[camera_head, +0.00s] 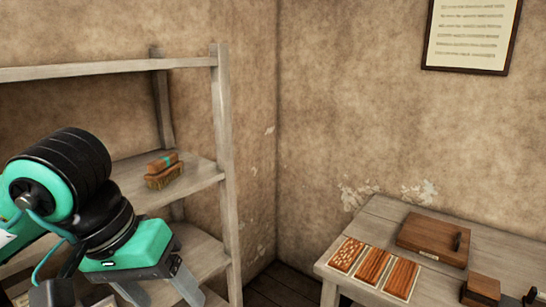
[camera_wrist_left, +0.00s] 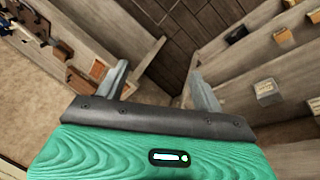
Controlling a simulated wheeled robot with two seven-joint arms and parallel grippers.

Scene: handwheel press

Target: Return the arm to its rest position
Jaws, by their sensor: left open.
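My left arm, black and green, comes in from the left in the head view. Its left gripper (camera_head: 162,292) hangs low at the bottom edge, in front of the wooden shelf unit (camera_head: 226,170). In the left wrist view the two grey fingers of the left gripper (camera_wrist_left: 158,78) stand wide apart with nothing between them, so it is open and empty. Part of the finger ends is cut off in the head view. My right gripper shows in neither view.
A brush-like wooden block (camera_head: 163,172) lies on the middle shelf. At right, a wooden table (camera_head: 348,272) carries patterned panels (camera_head: 373,267), a wooden box (camera_head: 433,237) and a small brown block (camera_head: 482,290). Bare floor (camera_head: 279,285) shows between shelf and table.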

